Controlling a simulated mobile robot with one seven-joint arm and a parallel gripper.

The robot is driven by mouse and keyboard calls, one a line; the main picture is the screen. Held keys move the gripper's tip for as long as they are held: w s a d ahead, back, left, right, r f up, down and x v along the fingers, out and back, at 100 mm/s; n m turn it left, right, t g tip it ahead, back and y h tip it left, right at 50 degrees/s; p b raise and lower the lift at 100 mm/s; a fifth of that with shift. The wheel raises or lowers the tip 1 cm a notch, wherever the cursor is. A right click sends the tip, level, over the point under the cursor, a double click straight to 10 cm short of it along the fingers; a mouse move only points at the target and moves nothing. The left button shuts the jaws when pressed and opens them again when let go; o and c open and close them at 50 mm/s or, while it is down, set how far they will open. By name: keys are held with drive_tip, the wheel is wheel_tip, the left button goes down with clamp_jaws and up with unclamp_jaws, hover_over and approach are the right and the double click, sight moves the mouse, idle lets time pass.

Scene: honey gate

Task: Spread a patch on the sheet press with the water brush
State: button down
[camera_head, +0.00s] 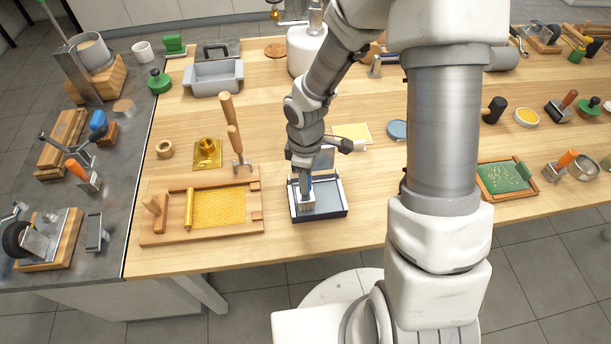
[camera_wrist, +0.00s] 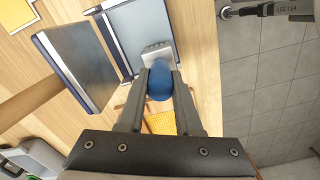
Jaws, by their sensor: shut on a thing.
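My gripper (camera_head: 305,184) is shut on the blue handle of the water brush (camera_wrist: 160,82). The brush points down, its pale head (camera_head: 307,203) inside the left end of a shallow blue-grey tray (camera_head: 333,211). I cannot tell whether the bristles touch the tray bottom. The tray also shows in the wrist view (camera_wrist: 140,30). In the wrist view, part of the yellow surface (camera_wrist: 160,123) shows between my fingers.
A grey blue-edged panel (camera_wrist: 80,65) stands beside the tray. A wooden-handled tool (camera_head: 237,150) stands behind the press, near a yellow block (camera_head: 208,153). A yellow sheet (camera_head: 353,133) lies behind the tray. Bare table separates press and tray. My arm hides part of the table.

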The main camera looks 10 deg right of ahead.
drive_tip(key=shift+f, duration=0.25)
drive_tip(key=shift+f, duration=0.2)
idle(0.5)
drive_tip(key=w+d+r, duration=0.1)
drive_tip(key=w+d, duration=0.2)
drive_tip(key=d, duration=0.4)
drive_tip(key=shift+w+r, duration=0.15)
drive_tip(key=shift+r, duration=0.2)
idle(0.5)
drive_tip(key=shift+f, duration=0.1)
drive_tip(key=shift+f, duration=0.55)
